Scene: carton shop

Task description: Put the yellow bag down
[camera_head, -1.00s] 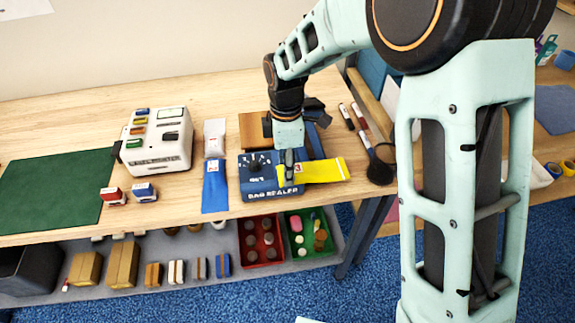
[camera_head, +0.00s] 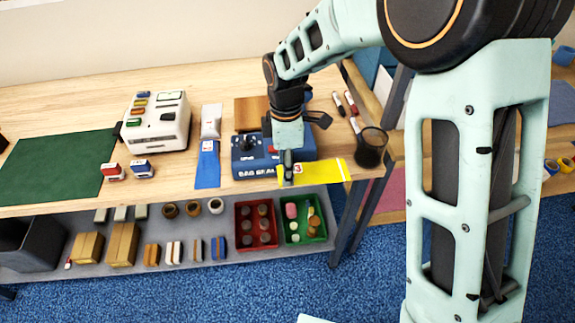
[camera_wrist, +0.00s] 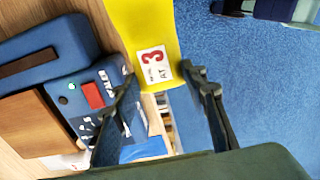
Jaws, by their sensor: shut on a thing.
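The yellow bag (camera_head: 318,171) is held in my gripper (camera_head: 287,172) at the front edge of the table, in front of the blue bag sealer (camera_head: 268,157). In the wrist view the yellow bag (camera_wrist: 148,40) carries a white label with a red 3, and my gripper's fingers (camera_wrist: 160,88) are on either side of its end. The bag sealer (camera_wrist: 50,50) lies to the left there, with blue carpet to the right. Whether the bag touches the table is hard to tell.
A blue bag (camera_head: 207,165) lies left of the sealer. A dark cup (camera_head: 371,148) stands right of the yellow bag. A green mat (camera_head: 60,163) and a white machine (camera_head: 157,122) are further left. Red (camera_head: 257,246) and green (camera_head: 322,237) trays sit on the shelf below.

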